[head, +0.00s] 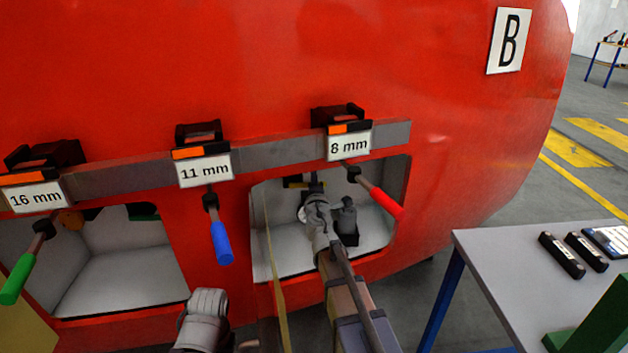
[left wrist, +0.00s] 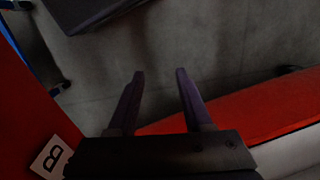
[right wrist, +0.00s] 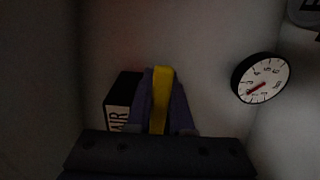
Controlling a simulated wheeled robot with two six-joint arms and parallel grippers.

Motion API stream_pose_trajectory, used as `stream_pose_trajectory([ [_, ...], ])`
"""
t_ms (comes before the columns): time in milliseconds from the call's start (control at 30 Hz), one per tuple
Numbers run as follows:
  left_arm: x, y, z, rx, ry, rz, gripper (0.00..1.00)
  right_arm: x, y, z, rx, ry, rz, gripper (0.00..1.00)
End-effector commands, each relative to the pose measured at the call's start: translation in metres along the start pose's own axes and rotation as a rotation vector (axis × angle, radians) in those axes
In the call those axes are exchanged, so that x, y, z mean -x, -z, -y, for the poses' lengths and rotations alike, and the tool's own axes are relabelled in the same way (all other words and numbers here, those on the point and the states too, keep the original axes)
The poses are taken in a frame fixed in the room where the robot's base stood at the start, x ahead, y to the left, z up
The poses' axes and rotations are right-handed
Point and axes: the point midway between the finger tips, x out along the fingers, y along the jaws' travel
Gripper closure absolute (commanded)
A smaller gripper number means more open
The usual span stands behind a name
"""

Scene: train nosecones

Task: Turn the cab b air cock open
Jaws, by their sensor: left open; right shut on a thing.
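The red cab nose carries a white B sign (head: 508,41). My right arm reaches into the right-hand opening below the 8 mm label. In the right wrist view my right gripper (right wrist: 160,103) is shut on an upright yellow handle (right wrist: 161,85), the air cock's. A black block with a white AIR label (right wrist: 118,118) stands just left of the fingers. The cock's body is mostly hidden behind the gripper. In the left wrist view my left gripper (left wrist: 160,88) is open and empty, with grey floor beyond its fingers.
A round gauge (right wrist: 261,78) is on the compartment wall to the right. Green, blue (head: 221,243) and red-handled (head: 384,201) tools hang from the rail above the openings. A grey table (head: 510,262) with black items stands at right.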

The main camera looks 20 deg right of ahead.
Motion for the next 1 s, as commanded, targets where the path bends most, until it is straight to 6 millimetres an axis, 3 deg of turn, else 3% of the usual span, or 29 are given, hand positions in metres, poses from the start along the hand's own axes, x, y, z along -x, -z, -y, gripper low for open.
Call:
stream_pose_trajectory([
  [33,0.0,0.0,0.0,0.0,0.0,0.0,0.5,-0.001,0.0,0.0,0.003,0.0,-0.001,1.0],
  [67,0.0,0.0,0.0,0.0,0.0,0.0,0.5,-0.001,0.0,0.0,0.003,0.0,-0.001,0.77],
  [300,0.0,0.0,0.0,0.0,0.0,0.0,0.5,0.0,0.0,0.0,0.001,0.0,0.0,0.5],
  [667,0.0,0.0,0.0,0.0,0.0,0.0,0.5,0.004,0.0,0.0,0.0,0.0,0.0,0.5],
  [1000,0.0,0.0,0.0,0.0,0.0,0.0,0.5,0.05,0.0,0.0,0.0,0.0,-0.001,0.5],
])
